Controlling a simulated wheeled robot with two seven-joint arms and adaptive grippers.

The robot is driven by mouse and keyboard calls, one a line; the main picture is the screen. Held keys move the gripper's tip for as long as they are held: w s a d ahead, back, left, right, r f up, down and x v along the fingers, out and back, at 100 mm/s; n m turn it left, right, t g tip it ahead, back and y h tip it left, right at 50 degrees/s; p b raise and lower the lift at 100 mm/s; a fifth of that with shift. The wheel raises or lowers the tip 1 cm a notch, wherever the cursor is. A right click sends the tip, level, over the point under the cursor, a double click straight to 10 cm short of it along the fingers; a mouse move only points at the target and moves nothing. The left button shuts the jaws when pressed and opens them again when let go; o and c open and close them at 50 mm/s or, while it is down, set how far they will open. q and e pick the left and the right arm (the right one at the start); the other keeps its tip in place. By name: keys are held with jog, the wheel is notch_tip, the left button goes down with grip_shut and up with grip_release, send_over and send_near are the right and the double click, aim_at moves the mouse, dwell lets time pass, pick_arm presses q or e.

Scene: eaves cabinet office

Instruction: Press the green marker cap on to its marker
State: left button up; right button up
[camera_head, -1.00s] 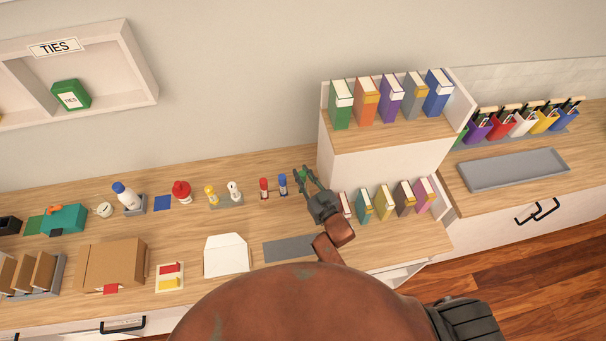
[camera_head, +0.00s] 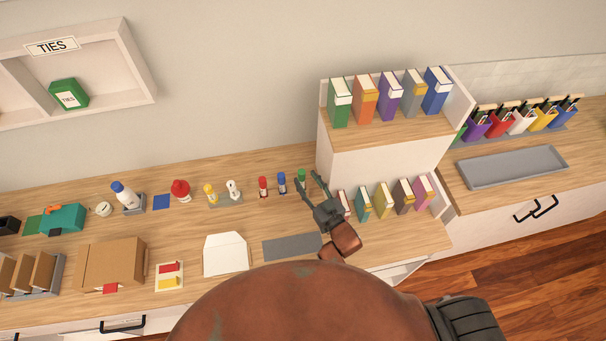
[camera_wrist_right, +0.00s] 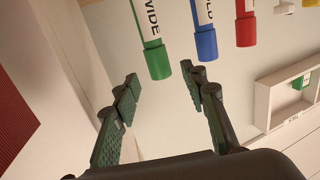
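The green marker (camera_head: 302,176) stands upright at the right end of a row of markers, close to the cabinet side. In the right wrist view its green cap (camera_wrist_right: 158,62) sits at the end of the labelled barrel (camera_wrist_right: 147,22), with no gap that I can make out. How tightly it is seated I cannot tell. My right gripper (camera_head: 306,183) is open and empty. Its fingertips spread to either side of the cap in the picture, a little back from it and apparently not touching. My left gripper is out of view.
A blue marker (camera_head: 282,183) and a red marker (camera_head: 263,187) stand just left of the green one. The book cabinet (camera_head: 385,155) rises close on the right, with small books (camera_head: 363,203) beside my right gripper. A grey mat (camera_head: 291,246) lies in front.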

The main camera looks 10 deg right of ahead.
jog(key=v, duration=0.7)
jog(key=shift+s, duration=0.35)
jog(key=shift+d, duration=0.15)
